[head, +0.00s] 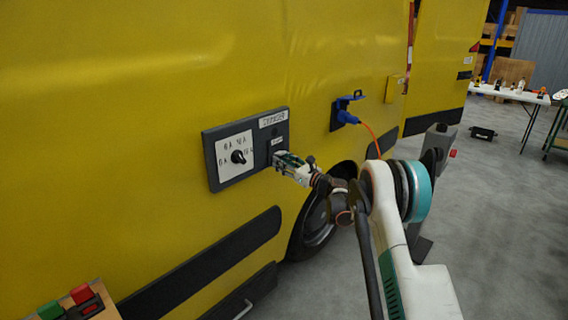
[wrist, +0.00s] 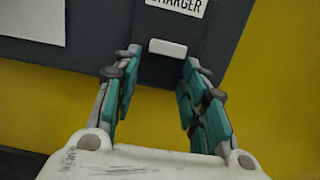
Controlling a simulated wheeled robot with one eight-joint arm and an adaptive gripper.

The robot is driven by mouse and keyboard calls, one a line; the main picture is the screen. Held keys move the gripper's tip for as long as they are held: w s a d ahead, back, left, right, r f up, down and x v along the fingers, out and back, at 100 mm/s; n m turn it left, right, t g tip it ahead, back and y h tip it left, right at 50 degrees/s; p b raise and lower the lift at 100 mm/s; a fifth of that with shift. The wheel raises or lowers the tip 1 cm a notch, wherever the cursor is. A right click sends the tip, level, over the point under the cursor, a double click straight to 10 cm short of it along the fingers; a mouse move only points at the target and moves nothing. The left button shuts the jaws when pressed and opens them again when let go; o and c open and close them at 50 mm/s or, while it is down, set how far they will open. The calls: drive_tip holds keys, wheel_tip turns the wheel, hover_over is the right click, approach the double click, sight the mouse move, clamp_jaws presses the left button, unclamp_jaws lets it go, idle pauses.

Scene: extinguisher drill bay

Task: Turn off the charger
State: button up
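The charger panel (head: 263,140) is a dark grey plate on the side of a yellow vehicle; its corner fills the top of the wrist view (wrist: 105,20). It carries a white dial plate with a black knob (head: 238,157). A label reading "CHARGER" (wrist: 180,4) sits above a small white piece (wrist: 168,48) on a dark block, perhaps a switch or a tag. My gripper (head: 279,157) is at the panel's right side and also shows in the wrist view (wrist: 163,60). Its fingers are apart, either side of the dark block, with nothing held. Contact cannot be told.
A blue plug (head: 347,117) with an orange cable sits in a socket right of the panel. A grey post (head: 437,142) with a red button stands beyond my arm. A box with green and red buttons (head: 72,303) is at lower left. Tables stand far right.

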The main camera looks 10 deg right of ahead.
idle(0.3)
drive_tip(key=v, duration=1.2)
